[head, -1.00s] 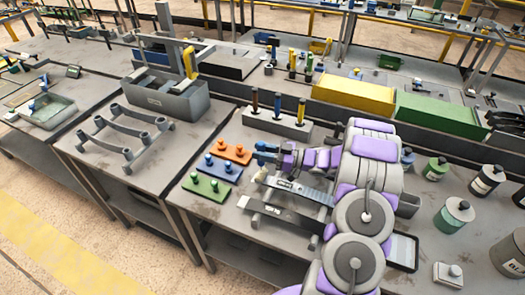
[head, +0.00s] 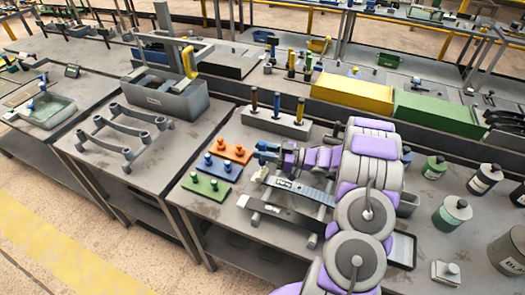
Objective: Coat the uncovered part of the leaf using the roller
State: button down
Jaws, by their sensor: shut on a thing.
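My gripper (head: 268,151) is at the end of my purple and grey arm, over the near workbench. It is shut on a small tool with blue parts, which I take to be the roller. A pale piece (head: 259,175) shows just below the jaws, beside the left end of the leaf; it may be the roller's head. The leaf (head: 305,188) is a long grey strip with a label, lying on a dark support (head: 285,212). My arm covers its right end. I cannot tell which part of the leaf is coated, or whether the roller touches it.
Orange (head: 231,151), blue (head: 217,167) and green (head: 206,186) peg plates lie left of my gripper. A grey block (head: 275,121) with upright handles stands behind. Several jars, one green-lidded (head: 435,167), stand to the right. A spring rack (head: 125,130) is on the left bench.

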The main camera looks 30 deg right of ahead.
aim_at(263, 143)
jog(key=shift+r+p, duration=1.65)
jog(key=shift+r, duration=1.35)
jog(key=shift+r+p, duration=1.05)
jog(key=shift+r, duration=0.5)
jog(key=shift+d+f+b, duration=0.1)
jog(key=shift+d+b, duration=0.05)
jog(key=shift+b, duration=0.15)
